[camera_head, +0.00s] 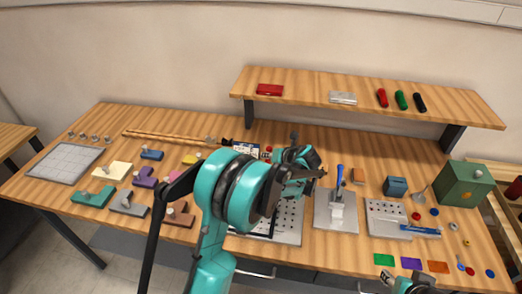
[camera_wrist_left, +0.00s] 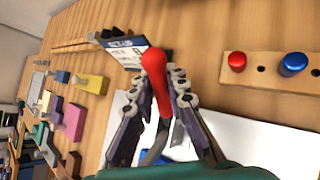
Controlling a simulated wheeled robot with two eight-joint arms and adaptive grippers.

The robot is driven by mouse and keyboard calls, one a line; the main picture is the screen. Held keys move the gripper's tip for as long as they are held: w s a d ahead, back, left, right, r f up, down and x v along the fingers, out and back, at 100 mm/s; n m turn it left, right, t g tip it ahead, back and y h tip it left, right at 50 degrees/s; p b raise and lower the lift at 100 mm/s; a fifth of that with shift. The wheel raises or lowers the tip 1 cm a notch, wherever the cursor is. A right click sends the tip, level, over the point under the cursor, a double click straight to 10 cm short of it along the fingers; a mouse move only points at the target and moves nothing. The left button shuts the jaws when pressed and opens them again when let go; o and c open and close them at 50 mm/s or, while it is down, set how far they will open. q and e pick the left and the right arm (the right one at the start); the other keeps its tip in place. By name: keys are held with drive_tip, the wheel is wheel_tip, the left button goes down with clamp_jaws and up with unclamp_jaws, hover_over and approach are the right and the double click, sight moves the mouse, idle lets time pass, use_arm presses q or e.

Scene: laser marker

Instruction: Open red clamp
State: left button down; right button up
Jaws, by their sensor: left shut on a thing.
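The red clamp shows in the left wrist view as an upright red handle (camera_wrist_left: 155,72) with a grey metal lever below it. My left gripper (camera_wrist_left: 160,92) has one finger on each side of the handle and is shut on it. In the head view my left gripper (camera_head: 300,172) is over the middle of the bench, and my arm hides the red clamp there. My right gripper (camera_head: 410,284) shows only in part at the bottom edge, and its fingers are not clear.
A blue-handled clamp (camera_head: 340,172) stands on a plate just right of my left gripper. A printed sign (camera_wrist_left: 130,53) and a wooden strip with red and blue knobs (camera_wrist_left: 262,66) are close to the red handle. A shelf (camera_head: 300,82) runs along the back.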

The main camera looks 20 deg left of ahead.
use_arm(q)
drive_tip(key=shift+w+a+f+m+g+h+p, duration=0.1)
drive_tip(key=shift+w+f+m+g+h+p, duration=0.2)
drive_tip(key=shift+g, duration=0.4)
drive_tip(key=shift+w+a+f+m+g+h+p, duration=0.1)
drive_tip(key=shift+w+f+m+g+h+p, duration=0.2)
drive_tip(key=shift+g, duration=0.4)
drive_tip(key=shift+s+f, duration=0.1)
drive_tip(key=shift+f, duration=0.05)
drive_tip(key=c, duration=1.5)
unclamp_jaws()
drive_tip(key=shift+d, duration=0.15)
drive_tip(key=v, duration=1.2)
